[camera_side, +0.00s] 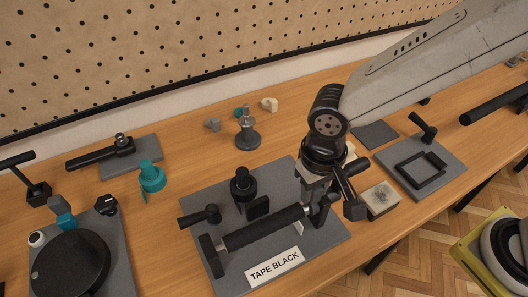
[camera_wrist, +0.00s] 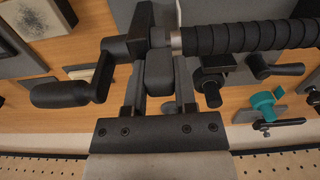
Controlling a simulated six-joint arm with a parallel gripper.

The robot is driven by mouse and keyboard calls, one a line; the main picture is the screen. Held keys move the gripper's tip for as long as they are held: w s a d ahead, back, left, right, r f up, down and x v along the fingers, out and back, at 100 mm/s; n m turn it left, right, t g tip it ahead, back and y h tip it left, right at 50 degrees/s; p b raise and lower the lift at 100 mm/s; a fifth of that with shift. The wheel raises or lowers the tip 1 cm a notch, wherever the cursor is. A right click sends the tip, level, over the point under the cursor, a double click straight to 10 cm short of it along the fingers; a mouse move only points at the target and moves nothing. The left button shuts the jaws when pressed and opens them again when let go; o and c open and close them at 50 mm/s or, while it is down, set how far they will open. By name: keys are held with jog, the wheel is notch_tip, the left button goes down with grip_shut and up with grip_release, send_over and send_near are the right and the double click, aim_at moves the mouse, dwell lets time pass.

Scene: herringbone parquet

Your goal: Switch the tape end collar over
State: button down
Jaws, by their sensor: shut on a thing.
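The tape fixture is a grey base plate (camera_side: 228,275) with a "TAPE BLACK" label (camera_side: 275,265). A ribbed black roller (camera_side: 262,230) lies across it, with a dark flange at its left end. My gripper (camera_side: 317,205) is at the roller's right end, shut on a dark collar piece there. In the wrist view my gripper (camera_wrist: 158,55) has its fingers either side of the dark collar (camera_wrist: 160,38), next to a short metal shaft section. The ribbed roller (camera_wrist: 245,38) extends right from it and a black crank handle (camera_wrist: 70,92) sticks out left. The collar's far side is hidden.
A black lever (camera_side: 200,215) and a round black knob (camera_side: 243,184) stand on the plate. A sanding-type block (camera_side: 380,199) lies close right of my gripper. A grey plate with a black square frame (camera_side: 420,170) is further right. A teal clip (camera_side: 151,177) stands left.

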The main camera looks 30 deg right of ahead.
jog(key=shift+a, duration=1.4)
jog(key=shift+c, duration=2)
grip_release()
jog(key=shift+r, duration=0.15)
notch_tip(320, 180, up, 8)
jog(key=shift+f, duration=0.2)
